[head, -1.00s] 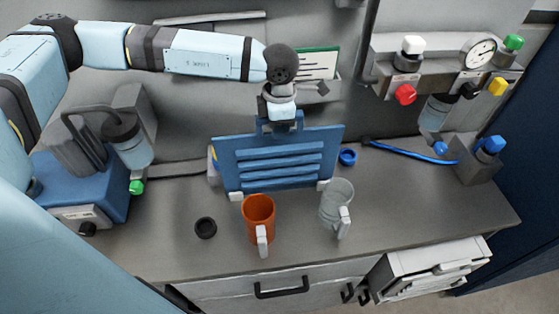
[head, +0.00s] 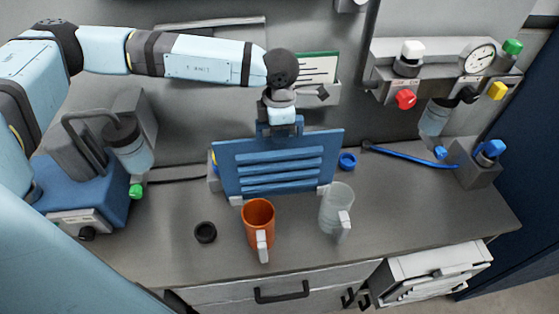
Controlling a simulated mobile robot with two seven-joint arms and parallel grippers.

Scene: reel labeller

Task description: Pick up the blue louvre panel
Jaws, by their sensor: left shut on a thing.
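The blue louvre panel (head: 280,164) stands near upright at the back of the grey counter, its slats facing me. Small pale blocks show at its lower corners. My left gripper (head: 279,126) reaches down from above and is shut on the tab at the panel's top edge. The fingertips are partly hidden by the wrist and the tab. I cannot tell for sure whether the panel's lower edge is clear of its supports. My right gripper is not in view.
An orange mug (head: 258,222) and a clear mug (head: 337,208) stand close in front of the panel. A black ring (head: 205,232) lies left of them. A blue ring (head: 347,160) and a blue cable (head: 408,154) lie to the right. A blue machine (head: 82,190) stands at left.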

